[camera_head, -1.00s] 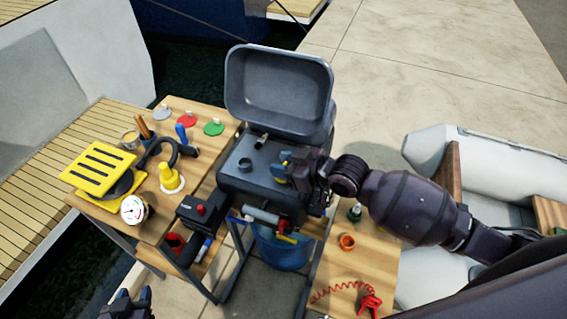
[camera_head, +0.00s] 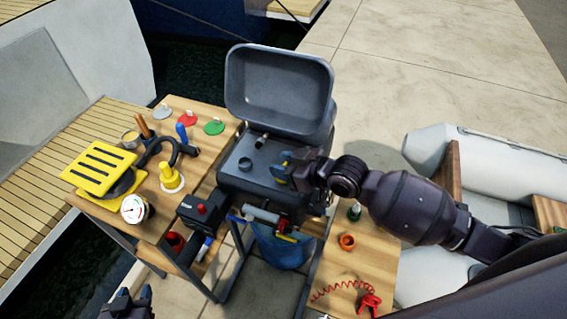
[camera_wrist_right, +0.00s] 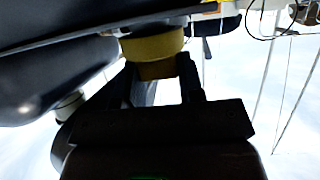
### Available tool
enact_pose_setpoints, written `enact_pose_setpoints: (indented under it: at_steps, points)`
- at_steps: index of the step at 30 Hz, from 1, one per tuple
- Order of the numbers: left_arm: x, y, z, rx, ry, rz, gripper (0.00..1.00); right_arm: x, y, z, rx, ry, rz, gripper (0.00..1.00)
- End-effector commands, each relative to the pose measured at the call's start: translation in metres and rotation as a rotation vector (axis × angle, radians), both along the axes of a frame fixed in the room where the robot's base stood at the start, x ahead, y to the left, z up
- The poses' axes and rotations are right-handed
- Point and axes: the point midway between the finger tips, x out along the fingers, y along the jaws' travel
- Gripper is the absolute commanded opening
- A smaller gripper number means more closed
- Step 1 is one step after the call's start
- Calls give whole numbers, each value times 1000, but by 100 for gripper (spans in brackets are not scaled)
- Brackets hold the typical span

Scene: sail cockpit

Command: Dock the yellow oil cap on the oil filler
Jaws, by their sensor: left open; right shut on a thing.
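The dark engine (camera_head: 262,185) stands mid-view with its cowl (camera_head: 278,85) tipped up. A short black round neck (camera_head: 245,163) on its top looks like the oil filler; nothing covers it. My right gripper (camera_head: 284,169) is over the engine top, to the right of this neck. In the right wrist view its fingers (camera_wrist_right: 160,78) are shut on the yellow oil cap (camera_wrist_right: 155,47). In the head view only a small yellow patch of the cap shows by the fingers. My left gripper (camera_head: 127,300) is open and empty at the bottom left edge.
A wooden table on the left holds a yellow slotted box (camera_head: 98,167), a yellow cone-shaped part (camera_head: 170,177), a gauge (camera_head: 134,208) and several coloured discs. A wooden bench (camera_head: 372,265) on the right holds an orange cup (camera_head: 347,242) and a red coiled cord (camera_head: 342,288).

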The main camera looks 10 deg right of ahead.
Motion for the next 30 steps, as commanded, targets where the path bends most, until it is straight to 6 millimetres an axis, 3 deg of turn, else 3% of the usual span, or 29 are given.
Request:
enact_pose_setpoints:
  at_steps: [18,19,21,30]
  points:
    - [1,0,-6,0,-1,-1,43,0,0,-10,-1,-1,0,13]
    - [1,0,-6,0,-1,-1,43,0,0,-10,-1,-1,0,37]
    - [1,0,-5,0,-2,-2,43,0,0,-10,-1,-1,0,46]
    - [1,0,-4,-1,-2,-1,43,-1,-1,-9,-1,-1,0,46]
